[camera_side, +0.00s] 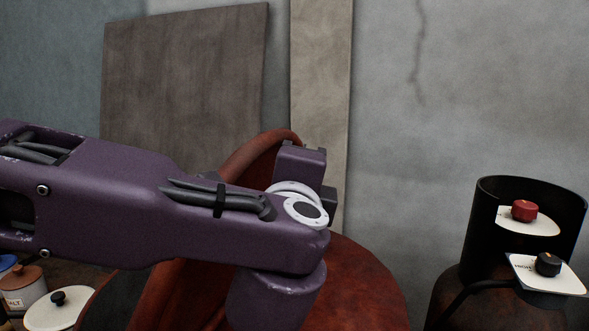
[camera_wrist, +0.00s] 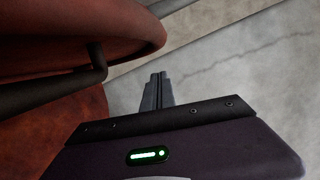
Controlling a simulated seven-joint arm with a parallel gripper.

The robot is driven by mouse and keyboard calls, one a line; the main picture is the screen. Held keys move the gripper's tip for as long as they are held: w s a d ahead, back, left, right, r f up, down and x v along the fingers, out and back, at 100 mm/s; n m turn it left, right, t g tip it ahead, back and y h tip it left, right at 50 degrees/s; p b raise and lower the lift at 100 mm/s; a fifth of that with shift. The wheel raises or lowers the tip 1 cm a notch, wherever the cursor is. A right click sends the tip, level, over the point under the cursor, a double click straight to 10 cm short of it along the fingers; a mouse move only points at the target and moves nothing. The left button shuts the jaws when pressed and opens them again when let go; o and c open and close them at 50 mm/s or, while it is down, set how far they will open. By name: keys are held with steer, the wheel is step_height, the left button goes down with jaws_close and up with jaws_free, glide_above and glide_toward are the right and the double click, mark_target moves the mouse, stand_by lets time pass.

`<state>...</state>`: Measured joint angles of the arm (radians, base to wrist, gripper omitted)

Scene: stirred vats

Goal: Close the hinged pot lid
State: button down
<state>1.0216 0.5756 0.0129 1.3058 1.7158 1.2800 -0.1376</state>
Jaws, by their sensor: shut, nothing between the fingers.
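The reddish-brown pot lid (camera_side: 250,157) stands steeply tilted up behind my arm in the side view, and much of it is hidden. A rounded red-brown surface (camera_side: 365,285), which looks like part of the vat, shows below and right of my wrist. In the wrist view the lid (camera_wrist: 75,30) fills the upper left, with a dark bar and post (camera_wrist: 96,65) beside it. My gripper (camera_wrist: 158,78) is shut and empty, its fingers just right of the lid's rim. I cannot tell whether they touch it. The fingertips are not clear in the side view.
A black cylinder (camera_side: 483,230) with a red knob (camera_side: 524,211) and a black knob (camera_side: 547,264) on pale plates stands at the right. Small jars (camera_side: 22,287) and a pale lid with a black knob (camera_side: 58,310) sit at lower left. A wall closes off the back.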

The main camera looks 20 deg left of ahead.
mark_target(276, 139)
steer(key=w+a, duration=0.2)
steer(key=w+a+r, duration=0.1)
steer(key=w+a, duration=0.1)
steer(key=a, duration=0.1)
steer(key=shift+w+r, duration=0.1)
steer(key=shift+w, duration=0.1)
steer(key=shift+a+r, duration=0.1)
steer(key=shift+a, duration=0.45)
steer(key=a+f+n+g, duration=0.2)
steer(key=a+n, duration=0.6)
steer(key=a, duration=1.2)
steer(key=a+f+n+h, duration=0.3)
steer(key=a+f+n, duration=0.3)
steer(key=a+f, duration=0.7)
steer(key=shift+a+f+g, duration=0.15)
steer(key=shift+f+g, duration=0.15)
steer(key=shift+f, duration=0.2)
